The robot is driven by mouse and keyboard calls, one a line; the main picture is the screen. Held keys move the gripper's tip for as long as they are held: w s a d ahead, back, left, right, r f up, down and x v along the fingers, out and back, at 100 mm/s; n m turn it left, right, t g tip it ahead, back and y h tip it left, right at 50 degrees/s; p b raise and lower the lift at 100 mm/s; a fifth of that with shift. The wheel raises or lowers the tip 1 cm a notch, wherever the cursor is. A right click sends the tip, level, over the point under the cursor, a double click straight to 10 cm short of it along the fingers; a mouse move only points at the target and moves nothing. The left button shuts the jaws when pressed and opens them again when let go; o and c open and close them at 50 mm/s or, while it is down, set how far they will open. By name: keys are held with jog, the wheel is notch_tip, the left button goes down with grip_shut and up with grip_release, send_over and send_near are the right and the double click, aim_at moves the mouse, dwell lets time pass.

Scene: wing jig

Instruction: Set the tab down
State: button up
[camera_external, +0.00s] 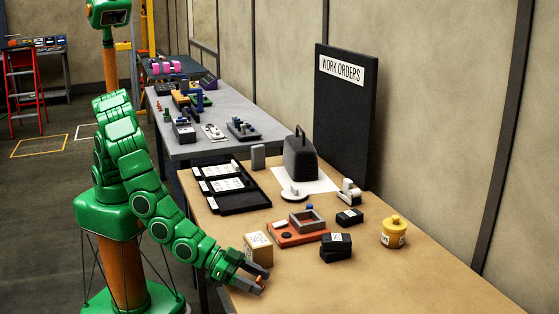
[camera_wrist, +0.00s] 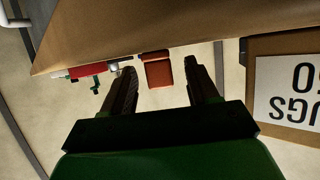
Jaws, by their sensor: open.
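The tab looks to be the small orange-red block (camera_wrist: 158,70) in the wrist view. It sits between my two dark fingers, with a gap on each side. My gripper (camera_wrist: 160,86) is open around it. In the outside view my gripper (camera_external: 264,281) is low at the near left edge of the brown table, just in front of a cardboard box. A small orange bit (camera_external: 261,281) shows between the fingers there. I cannot tell whether the tab rests on the table.
The labelled cardboard box (camera_external: 258,248) stands close beside my gripper; it also fills the right of the wrist view (camera_wrist: 257,85). Behind it are an orange tray (camera_external: 285,240), black boxes (camera_external: 336,247) and a yellow jar (camera_external: 394,232). The front right of the table is clear.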

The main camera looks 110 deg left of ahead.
jog(key=v, duration=0.7)
jog(key=shift+s+a+f, duration=0.1)
jog(key=shift+s+f, duration=0.05)
jog(key=shift+s, duration=0.05)
jog(key=s+a+r+g+h, duration=0.1)
jog(key=s+a+r+g, duration=0.2)
jog(key=s, duration=0.6)
jog(key=s+a+r+m+g+h, duration=0.1)
jog(key=s+a+r+g, duration=0.3)
jog(key=s, duration=0.5)
jog(key=s+a+r+g+h, duration=0.1)
jog(key=s+a+r+g, duration=0.2)
jog(key=s+a+r, duration=0.3)
jog(key=s+a, duration=0.3)
jog(key=shift+r, duration=0.35)
jog(key=s+a+r+g, duration=0.1)
jog(key=s+a, duration=0.2)
jog(key=s, duration=0.4)
jog(key=s+a+r+g, duration=0.2)
jog(key=s+a, duration=0.1)
jog(key=s, duration=0.4)
jog(key=s+a+r+g+y, duration=0.1)
jog(key=s+a+g, duration=0.1)
jog(key=s, duration=0.5)
jog(key=shift+s+a+r+m, duration=0.15)
jog(key=shift+s+a+m, duration=0.2)
jog(key=shift+a, duration=0.35)
